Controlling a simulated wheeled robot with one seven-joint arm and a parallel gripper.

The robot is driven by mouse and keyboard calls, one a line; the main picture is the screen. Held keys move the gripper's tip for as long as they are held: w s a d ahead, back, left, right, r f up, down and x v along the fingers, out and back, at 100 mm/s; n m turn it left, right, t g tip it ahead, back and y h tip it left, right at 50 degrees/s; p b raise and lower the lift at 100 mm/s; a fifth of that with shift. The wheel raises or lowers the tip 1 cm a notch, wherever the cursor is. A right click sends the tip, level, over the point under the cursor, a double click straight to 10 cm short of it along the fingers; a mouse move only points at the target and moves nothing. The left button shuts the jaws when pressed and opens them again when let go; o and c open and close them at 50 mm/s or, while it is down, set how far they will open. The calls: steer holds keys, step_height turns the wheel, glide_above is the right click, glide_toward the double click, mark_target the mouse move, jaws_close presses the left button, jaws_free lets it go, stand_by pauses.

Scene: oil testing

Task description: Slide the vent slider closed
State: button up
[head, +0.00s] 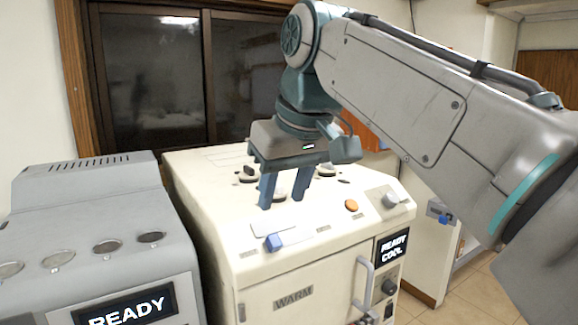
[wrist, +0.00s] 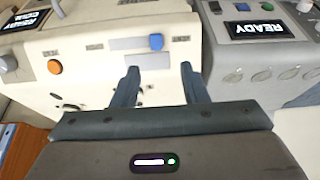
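The vent slider looks to be the blue knob (head: 273,242) on the sloped front panel of the cream machine (head: 225,215). It sits nearer the left of the two small labels flanking its track; their words are too small to read. The knob also shows in the wrist view (wrist: 156,41), beyond the fingertips, where the panel appears turned round. My gripper (head: 282,203) is above the machine's top, behind the knob, fingers pointing down. In the wrist view my gripper (wrist: 159,68) is open with nothing held, and its fingers are apart from the knob.
An orange button (head: 351,205) and a grey knob (head: 390,200) are to the right on the same panel. Dark-capped fittings (head: 247,175) stand on the top close to the fingers. A grey machine (head: 90,205) stands at left. A vertical handle (head: 364,285) sticks out below.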

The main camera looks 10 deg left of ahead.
steer(key=v, duration=0.4)
steer(key=shift+f, duration=0.1)
steer(key=d+f+m+h, duration=0.2)
steer(key=d+f+m, duration=0.2)
steer(key=d+f, duration=0.9)
steer(key=s+d+f+m, duration=0.2)
steer(key=s+d+f, duration=0.2)
steer(key=f, duration=0.6)
steer(key=s+d+f+m+h, duration=0.1)
steer(key=s+d+f, duration=0.3)
steer(key=f, duration=0.7)
steer(key=shift+s+d+m, duration=0.25)
steer(key=shift+s+m, duration=0.1)
steer(key=shift+m, duration=0.25)
steer(key=shift+s+a, duration=0.1)
steer(key=shift+c, duration=0.4)
stand_by(1.0)
